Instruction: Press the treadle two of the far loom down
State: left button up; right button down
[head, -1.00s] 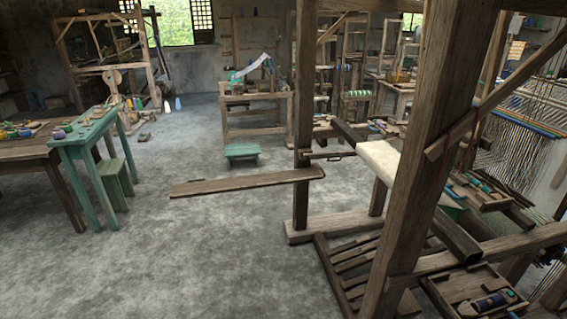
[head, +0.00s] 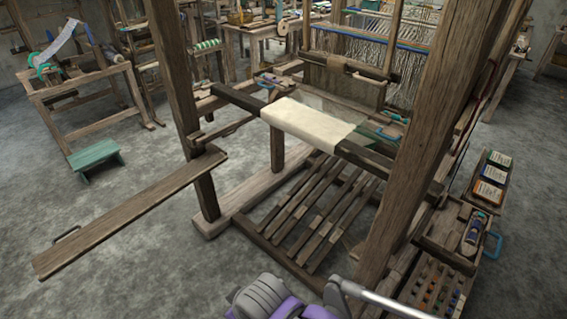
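A large wooden loom (head: 405,165) fills the middle and right of the head view, with cream cloth (head: 310,124) over its front beam. Under that beam, several long wooden treadles (head: 323,215) lie side by side, low above the floor, running away from me at a slant. All look near the same height. I see no mark telling which one is treadle two. Another loom frame (head: 385,42) with hanging warp stands behind; no treadles show on it. Part of my arm, grey and purple, shows at the bottom edge. Neither gripper is in view.
A long plank bench (head: 135,212) juts out to the left of the loom. A small green stool (head: 95,160) stands farther left. A thick front post rises near the treadles' right side. Trays of tools (head: 440,285) sit at lower right. Grey floor is open at lower left.

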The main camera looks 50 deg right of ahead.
aim_at(312, 247)
jog(key=i+z, duration=0.5)
jog(key=i, duration=0.2)
jog(key=i+j+z, duration=0.25)
jog(key=i+z, duration=0.2)
jog(key=i, duration=0.2)
jog(key=i+z, duration=0.2)
jog(key=z, duration=0.2)
jog(key=i+l+z, duration=0.1)
jog(key=z, duration=0.3)
jog(key=i+j+z, duration=0.1)
jog(key=i+z, duration=0.15)
jog(key=z, duration=0.15)
jog(key=i+j+z, duration=0.1)
jog(key=z, duration=0.3)
jog(key=i+z, duration=0.25)
jog(key=i+j+z, duration=0.15)
jog(key=z, duration=0.15)
jog(key=i+j, duration=0.05)
jog(key=i, duration=0.05)
